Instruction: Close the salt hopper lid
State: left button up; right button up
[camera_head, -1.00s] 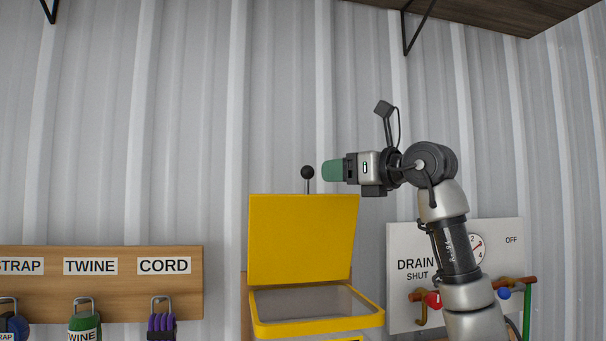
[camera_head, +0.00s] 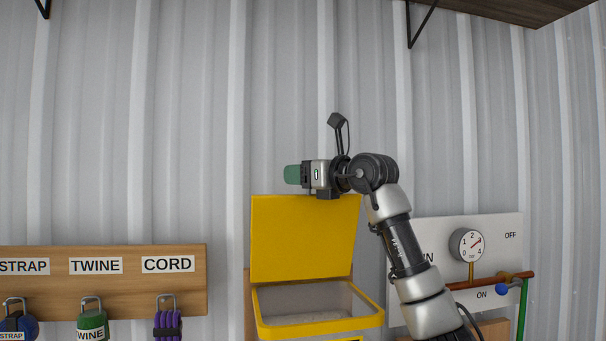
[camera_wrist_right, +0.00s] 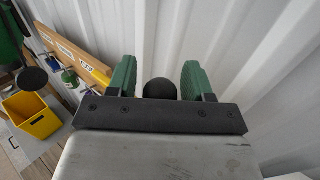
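The yellow salt hopper lid (camera_head: 305,238) stands raised, upright at the back of the open hopper (camera_head: 320,326), whose pale inside shows. A black ball knob (camera_wrist_right: 160,89) shows in the right wrist view; in the head view it is hidden behind my right gripper. My right gripper (camera_head: 291,174) is level just above the lid's top edge, its green fingers pointing left. In the wrist view the fingers are apart, one on each side of the knob, with narrow gaps; no grip on it shows. My left gripper is not in view.
A corrugated metal wall stands behind. A wooden board (camera_head: 103,258) with labelled hanging cords is at left. A drain panel (camera_head: 420,236) with a gauge (camera_head: 467,245) and pipe is at right, partly behind my arm. A yellow bin (camera_wrist_right: 32,115) shows in the wrist view.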

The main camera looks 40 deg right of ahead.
grip_shut()
jog(key=s+a+f+n+t+y+b, duration=0.2)
jog(key=f+b, duration=0.5)
jog(key=b, duration=0.4)
jog(key=s+a+f+n+t+y+b, duration=0.2)
jog(key=s+f+n+y+b, duration=0.3)
jog(key=b, duration=0.6)
jog(key=s+a+f+n+t+y+b, duration=0.2)
jog(key=s+a+f+n+y+b, duration=0.2)
jog(key=s+f+n+b, duration=0.3)
jog(key=shift+s+a+f+b, duration=0.2)
jog(key=shift+s+f+b, duration=0.15)
jog(key=shift+f+b, duration=0.55)
jog(key=shift+s+a+f+b, duration=0.15)
jog(key=shift+s+f+b, duration=0.2)
jog(key=shift+f+b, duration=0.5)
jog(key=shift+r, duration=0.1)
jog(key=shift+c, duration=0.9)
grip_release()
jog(key=o, duration=0.4)
jog(key=shift+s+r, duration=0.1)
jog(key=shift+c, duration=0.2)
